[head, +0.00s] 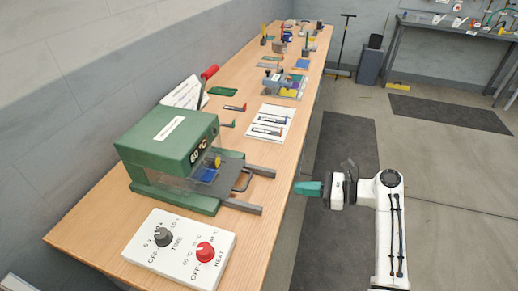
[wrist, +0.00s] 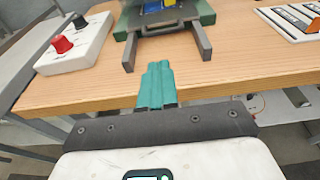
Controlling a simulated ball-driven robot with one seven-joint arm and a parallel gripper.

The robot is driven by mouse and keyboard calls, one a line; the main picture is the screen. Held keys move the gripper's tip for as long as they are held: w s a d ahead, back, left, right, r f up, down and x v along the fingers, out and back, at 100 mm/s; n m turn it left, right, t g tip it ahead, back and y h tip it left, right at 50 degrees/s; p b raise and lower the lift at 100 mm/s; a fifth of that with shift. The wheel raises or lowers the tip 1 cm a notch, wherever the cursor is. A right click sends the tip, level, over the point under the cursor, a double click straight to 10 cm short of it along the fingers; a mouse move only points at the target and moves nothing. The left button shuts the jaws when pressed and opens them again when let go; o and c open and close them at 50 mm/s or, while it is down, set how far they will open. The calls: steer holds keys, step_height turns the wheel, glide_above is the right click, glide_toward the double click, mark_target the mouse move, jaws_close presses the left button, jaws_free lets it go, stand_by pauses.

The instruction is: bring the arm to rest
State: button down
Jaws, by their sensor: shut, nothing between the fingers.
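My gripper (head: 308,188) is at the right edge of the wooden bench in the head view, with its teal fingers pointing left toward the green press. In the wrist view the fingers of my gripper (wrist: 157,85) are together with nothing between them. My white arm (head: 390,225) stands over the floor right of the bench.
A control box (head: 180,247) with a red and a black knob sits on the wooden bench (head: 225,95) near the press. Printed cards (head: 270,125) and several small tools lie farther along. Dark mats (head: 340,150) cover some floor. A grey bin (head: 369,65) stands at the back.

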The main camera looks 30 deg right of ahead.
steer(key=s+a+f+n+g+h, duration=0.3)
steer(key=s+a+f+n+g, duration=0.4)
steer(key=s+a+f+n, duration=0.4)
steer(key=s+n+g+h, duration=0.4)
steer(key=s+n+h, duration=0.3)
steer(key=s+n, duration=0.8)
steer(key=shift+a+r+n, duration=0.3)
steer(key=shift+r+n, duration=0.1)
steer(key=shift+n, duration=0.3)
